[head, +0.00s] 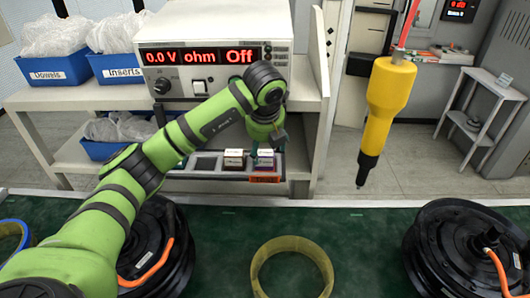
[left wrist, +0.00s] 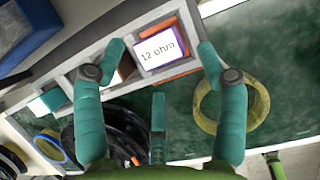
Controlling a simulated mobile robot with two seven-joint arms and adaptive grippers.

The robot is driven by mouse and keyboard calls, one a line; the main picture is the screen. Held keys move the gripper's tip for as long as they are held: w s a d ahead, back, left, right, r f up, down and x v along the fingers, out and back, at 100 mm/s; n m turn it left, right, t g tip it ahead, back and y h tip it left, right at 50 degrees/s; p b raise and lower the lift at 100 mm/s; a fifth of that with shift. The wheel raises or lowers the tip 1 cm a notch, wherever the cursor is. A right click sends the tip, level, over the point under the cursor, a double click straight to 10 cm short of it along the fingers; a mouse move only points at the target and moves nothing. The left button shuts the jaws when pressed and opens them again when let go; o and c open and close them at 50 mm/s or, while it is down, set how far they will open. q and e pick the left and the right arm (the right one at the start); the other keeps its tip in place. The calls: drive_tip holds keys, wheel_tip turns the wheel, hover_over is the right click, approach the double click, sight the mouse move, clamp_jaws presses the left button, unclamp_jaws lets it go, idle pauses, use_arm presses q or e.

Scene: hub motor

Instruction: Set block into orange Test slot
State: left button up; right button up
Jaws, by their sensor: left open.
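A block with a white top marked "12 ohm" and purple sides (left wrist: 160,47) stands at the orange Test slot (left wrist: 181,75) at the end of the grey tray. Orange shows around it; I cannot tell how deep it sits. It also shows in the head view (head: 265,155), above the orange Test label (head: 265,180). My left gripper (left wrist: 160,65) is open, its teal fingers on either side of the block, apart from it in the left wrist view. In the head view my left gripper (head: 265,146) is partly hidden by its own wrist. My right gripper is not in view.
A second block (head: 234,158) stands in the neighbouring slot, beside an empty slot (head: 206,164). The meter (head: 215,50) reading "0.0 V ohm Off" is above the tray. A yellow ring (head: 292,265), black hub motors (head: 462,246) and a hanging yellow screwdriver (head: 385,105) are nearby.

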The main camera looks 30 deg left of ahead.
use_arm(q)
drive_tip(key=v, duration=0.8)
drive_tip(key=shift+r, duration=0.4)
drive_tip(key=shift+s+d, duration=0.1)
idle(0.7)
